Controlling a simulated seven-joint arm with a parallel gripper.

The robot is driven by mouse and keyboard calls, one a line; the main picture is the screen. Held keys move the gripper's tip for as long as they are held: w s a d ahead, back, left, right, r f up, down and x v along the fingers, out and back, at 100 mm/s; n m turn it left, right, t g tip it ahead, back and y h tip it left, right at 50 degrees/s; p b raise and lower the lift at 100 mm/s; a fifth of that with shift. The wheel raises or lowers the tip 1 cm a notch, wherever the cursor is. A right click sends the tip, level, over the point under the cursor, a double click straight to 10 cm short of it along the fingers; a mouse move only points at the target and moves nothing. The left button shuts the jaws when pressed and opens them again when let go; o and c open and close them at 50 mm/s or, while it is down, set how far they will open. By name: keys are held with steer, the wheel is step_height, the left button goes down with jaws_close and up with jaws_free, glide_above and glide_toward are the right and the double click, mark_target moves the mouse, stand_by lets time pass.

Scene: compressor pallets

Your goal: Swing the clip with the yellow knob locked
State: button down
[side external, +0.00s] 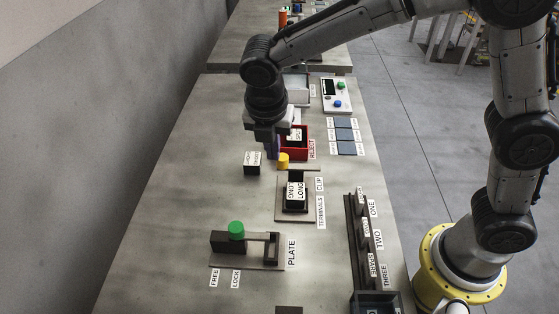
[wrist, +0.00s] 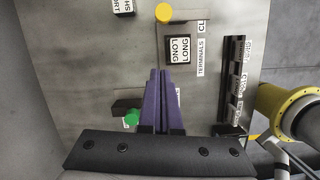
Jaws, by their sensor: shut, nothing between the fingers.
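The yellow knob (side external: 283,158) stands at the far end of the clip fixture (side external: 283,214), by the CLIP and TERMINALS labels. It also shows in the wrist view (wrist: 164,12) at the top edge. A dark block marked LONG (side external: 296,192) sits in the fixture; the wrist view shows it too (wrist: 178,48). My gripper (side external: 273,155) is shut and empty, with its fingers pointing down just left of the yellow knob in the side view. In the wrist view its purple fingers (wrist: 160,73) are together. I cannot tell whether they touch the knob, and the clip arm is not clear.
A green knob (side external: 236,229) stands on the PLATE fixture, with FREE and LOCK labels, nearer the camera. A dark block (side external: 252,169) lies left of my gripper. A red REJECT bin (side external: 303,153) is just behind. A rack (side external: 354,232) runs along the right. Bare table lies left.

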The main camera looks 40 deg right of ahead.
steer(key=w+d+f, duration=0.3)
steer(key=d+f, duration=0.2)
steer(key=f, duration=0.4)
steer(key=shift+w+d+f, duration=0.15)
steer(key=shift+w+f, duration=0.15)
steer(key=shift+w, duration=0.1)
